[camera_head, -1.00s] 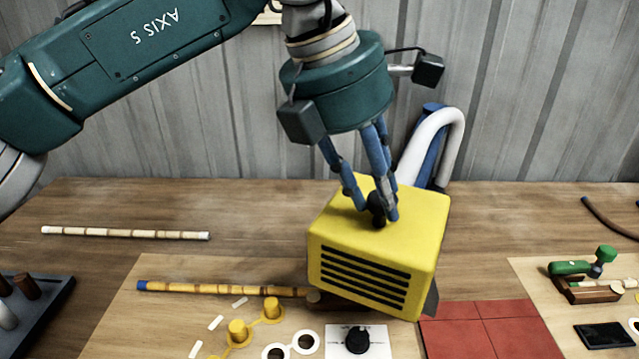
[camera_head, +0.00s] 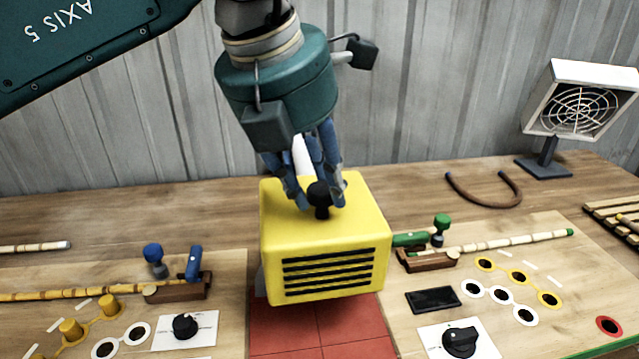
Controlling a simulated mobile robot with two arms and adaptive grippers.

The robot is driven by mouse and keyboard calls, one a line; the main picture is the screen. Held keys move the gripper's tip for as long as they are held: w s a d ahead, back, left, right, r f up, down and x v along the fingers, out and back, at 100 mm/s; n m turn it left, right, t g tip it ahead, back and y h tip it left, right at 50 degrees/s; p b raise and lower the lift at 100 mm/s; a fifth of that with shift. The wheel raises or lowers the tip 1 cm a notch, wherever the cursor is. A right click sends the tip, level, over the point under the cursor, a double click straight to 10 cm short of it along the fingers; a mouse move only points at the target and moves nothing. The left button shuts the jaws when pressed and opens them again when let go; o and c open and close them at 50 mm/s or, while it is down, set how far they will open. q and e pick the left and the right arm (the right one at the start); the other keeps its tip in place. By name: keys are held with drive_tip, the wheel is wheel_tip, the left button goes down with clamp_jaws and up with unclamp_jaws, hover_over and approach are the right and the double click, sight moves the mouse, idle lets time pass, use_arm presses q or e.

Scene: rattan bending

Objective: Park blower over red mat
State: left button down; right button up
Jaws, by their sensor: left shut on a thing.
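The blower (camera_head: 325,245) is a yellow box with black slots on its front and a black knob on top. My left gripper (camera_head: 319,195) has blue fingers shut on that knob. The blower hangs over the rear part of the red mat (camera_head: 320,331) and hides that part. I cannot tell whether its underside touches the mat. My right gripper is not in view.
A blue-handled clamp (camera_head: 180,280) stands left of the blower, and a green-handled clamp (camera_head: 425,250) stands close on its right. A black slab (camera_head: 433,299) lies right of the mat. A white fan heater (camera_head: 575,105) stands at the back right.

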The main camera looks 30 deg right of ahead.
use_arm(q)
drive_tip(key=shift+w+a+r, duration=0.1)
drive_tip(key=shift+w+r, duration=0.2)
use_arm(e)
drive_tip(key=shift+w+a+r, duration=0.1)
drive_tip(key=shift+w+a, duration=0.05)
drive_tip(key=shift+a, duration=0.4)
use_arm(q)
drive_tip(key=c, duration=1.5)
unclamp_jaws()
drive_tip(key=shift+o, duration=1)
drive_tip(key=shift+f, duration=0.15)
drive_tip(key=v, duration=1.2)
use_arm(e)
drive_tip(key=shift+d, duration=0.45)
use_arm(q)
drive_tip(key=shift+s, duration=0.15)
